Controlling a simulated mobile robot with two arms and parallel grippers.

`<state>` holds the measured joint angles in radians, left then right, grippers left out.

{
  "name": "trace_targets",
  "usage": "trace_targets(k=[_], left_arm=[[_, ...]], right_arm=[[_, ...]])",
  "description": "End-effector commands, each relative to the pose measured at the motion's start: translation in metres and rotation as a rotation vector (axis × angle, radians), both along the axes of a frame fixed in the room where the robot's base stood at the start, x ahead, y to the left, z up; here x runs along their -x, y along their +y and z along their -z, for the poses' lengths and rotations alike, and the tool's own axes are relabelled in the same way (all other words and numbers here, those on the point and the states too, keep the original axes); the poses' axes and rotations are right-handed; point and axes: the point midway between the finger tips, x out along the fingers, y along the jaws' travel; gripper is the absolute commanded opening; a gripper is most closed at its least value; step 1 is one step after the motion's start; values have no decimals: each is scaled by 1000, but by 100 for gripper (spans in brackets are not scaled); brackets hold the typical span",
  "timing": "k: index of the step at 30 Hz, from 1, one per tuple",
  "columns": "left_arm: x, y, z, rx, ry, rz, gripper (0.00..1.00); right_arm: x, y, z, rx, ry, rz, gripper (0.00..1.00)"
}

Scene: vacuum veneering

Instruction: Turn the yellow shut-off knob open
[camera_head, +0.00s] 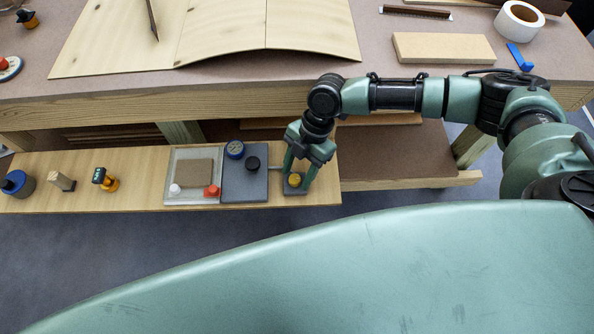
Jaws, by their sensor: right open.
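The yellow shut-off knob (294,180) sits on a small grey block (296,190) near the right end of the low wooden shelf. My right gripper (298,184) points down at the knob, with its green fingers open on either side of it. I cannot tell whether the fingers touch the knob. A thin pipe joins the small block to a dark grey box (260,189), which carries a blue-rimmed gauge (235,149) and a black knob (253,163). My left gripper is not in view.
A clear-lidded tray (180,199) with a brown board, a white knob and a red knob stands left of the grey box. Further left on the shelf (135,200) are an orange-and-black tool (106,179), a wooden block (62,181) and a blue container (17,184). The workbench (300,73) rises behind.

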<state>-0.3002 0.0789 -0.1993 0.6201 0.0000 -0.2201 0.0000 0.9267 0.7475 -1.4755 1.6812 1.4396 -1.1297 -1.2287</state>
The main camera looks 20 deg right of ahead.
Motion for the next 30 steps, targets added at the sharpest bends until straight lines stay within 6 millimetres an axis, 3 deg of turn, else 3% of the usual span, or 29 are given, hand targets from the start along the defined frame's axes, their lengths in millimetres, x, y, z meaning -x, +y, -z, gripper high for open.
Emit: trace_targets(k=[10,15,23,30], left_arm=[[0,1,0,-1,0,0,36],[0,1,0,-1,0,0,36],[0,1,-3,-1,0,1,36],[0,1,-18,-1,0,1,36]], right_arm=[[1,2,5,0,-1,0,47],[1,2,4,0,-1,0,0],[1,2,3,-1,1,14,0],[3,1,1,0,2,108,0]])
